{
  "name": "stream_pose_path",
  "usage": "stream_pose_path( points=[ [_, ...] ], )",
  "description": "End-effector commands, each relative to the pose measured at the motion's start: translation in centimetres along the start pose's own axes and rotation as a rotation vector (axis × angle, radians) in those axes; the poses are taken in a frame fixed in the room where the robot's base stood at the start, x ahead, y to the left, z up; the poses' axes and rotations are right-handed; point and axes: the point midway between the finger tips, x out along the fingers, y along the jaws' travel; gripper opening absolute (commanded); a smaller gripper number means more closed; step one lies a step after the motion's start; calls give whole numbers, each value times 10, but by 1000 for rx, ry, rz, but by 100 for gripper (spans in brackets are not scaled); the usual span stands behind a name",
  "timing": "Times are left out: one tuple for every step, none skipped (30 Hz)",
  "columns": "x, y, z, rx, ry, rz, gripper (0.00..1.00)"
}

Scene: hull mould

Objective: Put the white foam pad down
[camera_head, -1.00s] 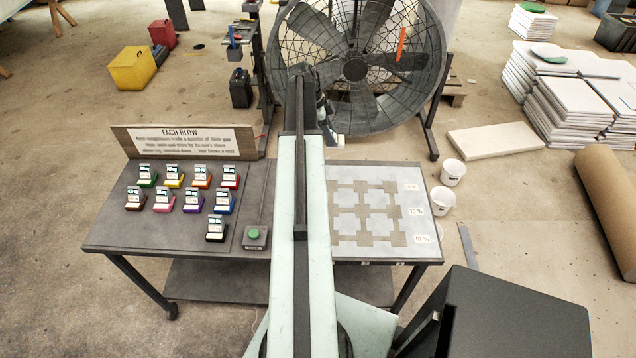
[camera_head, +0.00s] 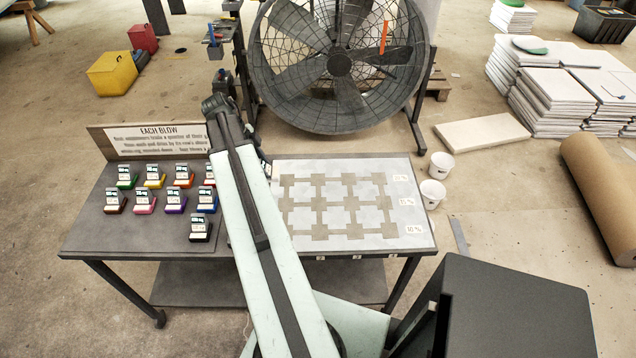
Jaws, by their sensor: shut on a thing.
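My gripper (camera_head: 262,160) hangs at the far end of my arm, just right of the arm and over the left edge of the grey-and-white grid board (camera_head: 300,247). Most of it is hidden behind the arm. It is shut on a small white piece (camera_head: 267,170), apparently the white foam pad, of which only a bit shows. I cannot tell whether the pad touches the board. The table (camera_head: 85,235) bears the board on its right and several small coloured blocks with white labels (camera_head: 175,202) on its left.
A sign (camera_head: 155,140) stands at the table's back left edge. A large fan (camera_head: 340,68) stands behind the table. White buckets (camera_head: 432,193), a white slab (camera_head: 480,132) and stacked white slabs (camera_head: 555,100) are on the floor at right. A dark box (camera_head: 515,310) is at front right.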

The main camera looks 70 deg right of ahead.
Motion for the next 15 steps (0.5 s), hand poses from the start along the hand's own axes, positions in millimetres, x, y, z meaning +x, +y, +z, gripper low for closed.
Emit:
stream_pose_path(
  points=[
    [2,-1,-5,2,0,1,0],
    [5,-2,-10,4,0,1,0],
    [10,-3,-18,6,1,2,0],
    [14,-4,-25,5,1,1,0],
    [18,-6,-34,7,0,2,0],
    [24,-8,-45,6,0,2,0],
    [29,-10,-53,8,0,2,0],
    [33,-12,-61,7,0,2,0],
    [39,-14,-72,7,0,2,0],
    [44,-16,-80,7,0,2,0],
    [48,-18,-88,7,0,2,0],
    [53,-19,-98,6,0,2,0],
    [56,-21,-104,6,0,2,0],
    [59,-22,-110,5,0,2,0],
    [62,-23,-117,5,0,1,0]
  ],
)
